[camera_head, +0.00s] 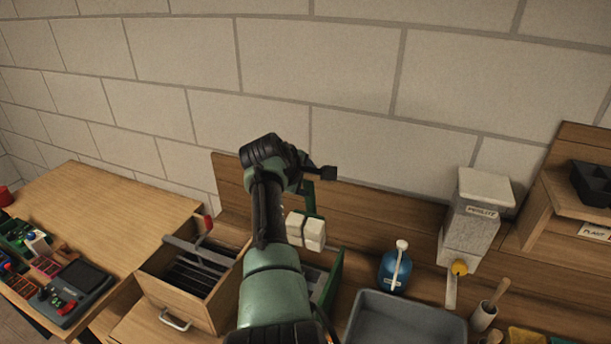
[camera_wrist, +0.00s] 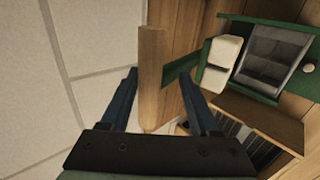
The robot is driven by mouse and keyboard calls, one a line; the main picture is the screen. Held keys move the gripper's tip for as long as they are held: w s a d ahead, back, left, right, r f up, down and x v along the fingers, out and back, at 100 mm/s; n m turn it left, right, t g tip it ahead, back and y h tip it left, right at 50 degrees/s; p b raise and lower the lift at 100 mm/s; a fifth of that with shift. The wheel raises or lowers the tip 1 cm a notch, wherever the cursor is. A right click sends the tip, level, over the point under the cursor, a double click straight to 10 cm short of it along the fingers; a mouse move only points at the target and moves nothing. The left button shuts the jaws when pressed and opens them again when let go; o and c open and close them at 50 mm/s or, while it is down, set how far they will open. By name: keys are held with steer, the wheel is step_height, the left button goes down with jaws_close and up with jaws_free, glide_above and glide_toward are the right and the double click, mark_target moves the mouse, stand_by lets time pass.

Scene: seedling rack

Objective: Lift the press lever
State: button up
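In the wrist view a green bar (camera_wrist: 182,68) runs from this frame toward the gap between the fingers. I cannot tell for certain which is the press lever.
An open wooden drawer (camera_head: 180,295) stands left of my arm. To the right are a blue bottle (camera_head: 395,272), a grey tub (camera_head: 400,325) and a perlite dispenser (camera_head: 475,225). The left table (camera_head: 110,215) has bare room.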

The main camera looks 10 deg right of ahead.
steer(key=b+v, duration=0.3)
steer(key=v, duration=1)
steer(key=shift+r, duration=0.2)
stand_by(0.4)
